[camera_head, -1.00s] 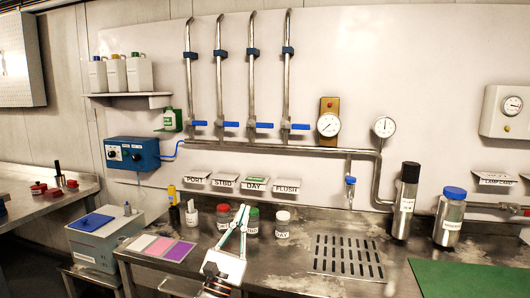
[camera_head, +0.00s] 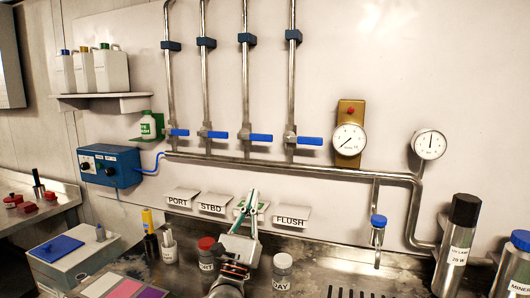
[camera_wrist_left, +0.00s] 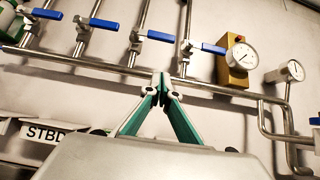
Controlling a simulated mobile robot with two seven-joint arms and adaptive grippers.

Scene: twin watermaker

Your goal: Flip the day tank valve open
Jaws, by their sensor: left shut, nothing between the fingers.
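Several vertical pipes on the wall each carry a valve with a blue lever. By the label order, the third is the day tank valve; its blue lever (camera_head: 261,138) points right, level, across its pipe. It also shows in the left wrist view (camera_wrist_left: 160,36). The DAY label plate (camera_head: 262,206) below is partly hidden by my left gripper. My left gripper (camera_head: 252,194) is shut and empty, pointing up, below the horizontal pipe and apart from the lever. Its green fingers meet at the tips in the left wrist view (camera_wrist_left: 164,78). My right gripper is not in view.
The flush valve's lever (camera_head: 309,141) and the standby valve's lever (camera_head: 216,134) sit on either side, also level. A horizontal pipe (camera_head: 330,170) runs below the valves. A gauge (camera_head: 349,140) is to the right. Jars, including a white-lidded one (camera_head: 282,270), stand on the bench.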

